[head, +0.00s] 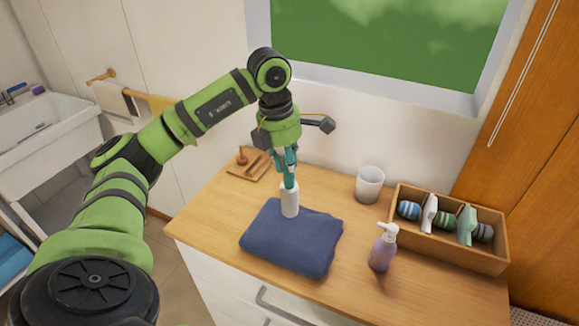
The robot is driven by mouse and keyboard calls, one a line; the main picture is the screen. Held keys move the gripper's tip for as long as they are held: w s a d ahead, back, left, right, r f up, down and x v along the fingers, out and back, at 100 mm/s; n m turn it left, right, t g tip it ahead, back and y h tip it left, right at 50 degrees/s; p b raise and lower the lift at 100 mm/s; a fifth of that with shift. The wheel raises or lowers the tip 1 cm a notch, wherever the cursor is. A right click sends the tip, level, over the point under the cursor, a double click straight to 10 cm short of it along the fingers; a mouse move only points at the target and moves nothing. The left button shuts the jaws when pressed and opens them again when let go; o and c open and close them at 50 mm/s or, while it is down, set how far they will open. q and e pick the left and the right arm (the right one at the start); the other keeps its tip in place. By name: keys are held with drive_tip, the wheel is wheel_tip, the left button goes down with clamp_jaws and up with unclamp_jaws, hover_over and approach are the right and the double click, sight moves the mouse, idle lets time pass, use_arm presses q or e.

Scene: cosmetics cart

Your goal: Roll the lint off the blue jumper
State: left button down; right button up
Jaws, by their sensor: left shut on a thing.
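The blue jumper (292,242) lies folded on the wooden top of the cabinet, left of the middle. My left gripper (290,172) points down above its back part and is shut on the lint roller. The white roller part (290,201) hangs below the fingers, upright. Its lower end is at the back of the jumper and looks to be touching it, though the exact contact is hard to tell. The roller's handle is mostly hidden by the fingers. No lint can be made out on the jumper at this size. My right gripper is not in view.
A lilac pump bottle (382,252) stands close to the jumper's right. A white cup (369,184) stands behind it. A wooden box (470,251) with rolled items and dividers sits at the right. A small wooden rack (249,167) lies at the back left. The front right is clear.

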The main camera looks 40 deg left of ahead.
use_arm(q)
drive_tip(key=shift+r, duration=0.7)
drive_tip(key=shift+r+p, duration=0.35)
drive_tip(key=shift+p, duration=0.15)
drive_tip(key=shift+a+r+p, duration=0.3)
drive_tip(key=shift+r+p, duration=0.2)
drive_tip(key=shift+r, duration=0.45)
drive_tip(key=shift+d+r, duration=0.2)
drive_tip(key=shift+a, duration=0.15)
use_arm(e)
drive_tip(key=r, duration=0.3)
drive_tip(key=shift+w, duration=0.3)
